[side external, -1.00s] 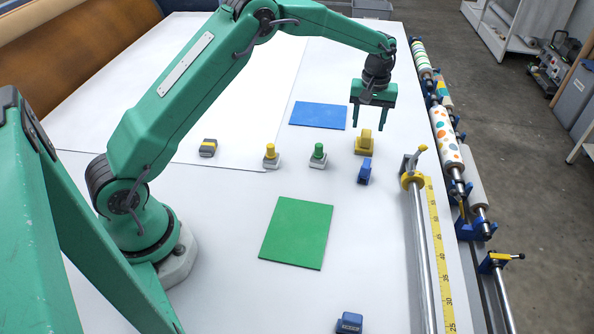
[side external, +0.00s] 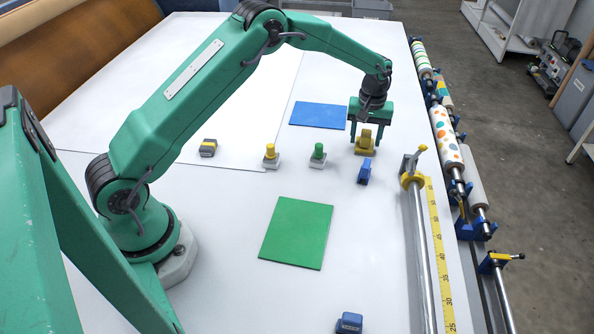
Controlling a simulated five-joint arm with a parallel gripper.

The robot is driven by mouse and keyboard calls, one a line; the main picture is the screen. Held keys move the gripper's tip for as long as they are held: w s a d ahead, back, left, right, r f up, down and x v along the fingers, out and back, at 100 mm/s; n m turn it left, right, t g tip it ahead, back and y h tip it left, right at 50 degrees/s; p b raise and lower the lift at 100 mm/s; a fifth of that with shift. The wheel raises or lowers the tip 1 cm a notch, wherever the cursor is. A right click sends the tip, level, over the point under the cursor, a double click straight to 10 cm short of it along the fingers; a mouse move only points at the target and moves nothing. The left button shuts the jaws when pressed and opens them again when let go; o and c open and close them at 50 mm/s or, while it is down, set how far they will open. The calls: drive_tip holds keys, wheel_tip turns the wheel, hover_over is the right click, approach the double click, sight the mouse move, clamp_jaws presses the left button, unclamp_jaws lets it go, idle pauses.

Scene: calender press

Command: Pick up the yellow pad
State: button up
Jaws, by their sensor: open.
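The yellow pad (side external: 365,148), a yellow block with an upright grip on top, stands on the white table right of the middle. My gripper (side external: 365,143) is open and low over it, fingers pointing down. In this view one finger shows to the left of the pad and the other to its right. The fingers appear apart from the pad's sides, but I cannot tell whether they touch it. The fingertips are near the height of the pad's body.
A blue block (side external: 364,172) stands close in front of the pad. A green-knobbed stamp (side external: 318,155) and yellow-knobbed stamp (side external: 271,156) stand to the left. A blue mat (side external: 318,115) lies behind left, a green mat (side external: 297,233) in front. A metal rail (side external: 420,250) runs along the right.

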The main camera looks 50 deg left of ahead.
sight(368, 135)
drive_tip(key=c, duration=0.6)
drive_tip(key=shift+c, duration=0.2)
drive_tip(key=shift+r, duration=0.8)
drive_tip(key=r, duration=0.1)
drive_tip(key=d+r, duration=0.1)
drive_tip(key=r, duration=0.1)
drive_tip(key=shift+s+r, duration=0.1)
drive_tip(key=shift+s, duration=0.1)
drive_tip(key=s+d+r, duration=0.5)
drive_tip(key=d+r, duration=0.1)
drive_tip(key=d, duration=0.3)
drive_tip(key=shift+s+r, duration=0.15)
drive_tip(key=shift+s, duration=0.15)
